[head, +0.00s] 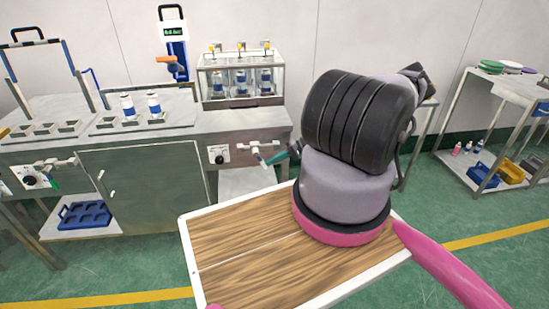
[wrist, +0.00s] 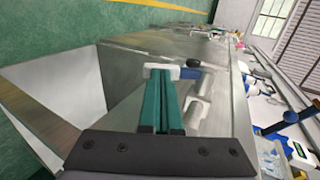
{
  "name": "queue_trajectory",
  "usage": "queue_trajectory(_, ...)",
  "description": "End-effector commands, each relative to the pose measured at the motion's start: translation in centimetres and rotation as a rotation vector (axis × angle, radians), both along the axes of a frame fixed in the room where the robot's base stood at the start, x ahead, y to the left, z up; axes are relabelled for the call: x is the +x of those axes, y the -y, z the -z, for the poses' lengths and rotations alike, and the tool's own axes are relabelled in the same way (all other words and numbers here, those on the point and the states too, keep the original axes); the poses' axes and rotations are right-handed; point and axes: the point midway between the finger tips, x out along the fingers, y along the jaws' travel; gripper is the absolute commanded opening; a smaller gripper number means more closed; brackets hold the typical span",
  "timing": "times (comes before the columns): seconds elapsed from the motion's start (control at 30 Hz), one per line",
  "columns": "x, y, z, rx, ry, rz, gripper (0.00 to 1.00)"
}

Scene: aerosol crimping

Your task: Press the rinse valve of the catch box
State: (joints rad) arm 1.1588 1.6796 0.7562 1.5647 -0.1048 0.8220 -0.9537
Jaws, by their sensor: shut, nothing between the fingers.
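My gripper (head: 273,160) has teal fingers and is shut and empty. It is in front of the right part of the steel bench, beside a white valve fitting (head: 243,146) on the front panel. In the wrist view, my shut fingertips (wrist: 160,76) are right at a white fitting with a grey knob and blue end (wrist: 192,64). I cannot tell whether they touch it. An open steel box (wrist: 52,92), which looks like the catch box, is left of the fingers; its pale side also shows below the valve in the head view (head: 246,183).
A round dial (head: 218,154) is beside the valve. A clear case (head: 240,78) with bottles stands above on the bench. A similar valve (head: 57,162) is farther left. My wooden-topped tray (head: 235,262) is in front. A side cart (head: 500,88) stands at right. Green floor between is open.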

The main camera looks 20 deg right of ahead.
Motion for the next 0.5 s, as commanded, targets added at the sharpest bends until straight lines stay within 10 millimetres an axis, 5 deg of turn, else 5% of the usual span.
queue_trajectory(0.1, 0.1, -0.6, 0.9, 0.109, 0.027, 0.004, 0.00)
queue_trajectory(0.5, 0.6, -2.1, 2.2, 0.092, 0.025, -0.003, 0.00)
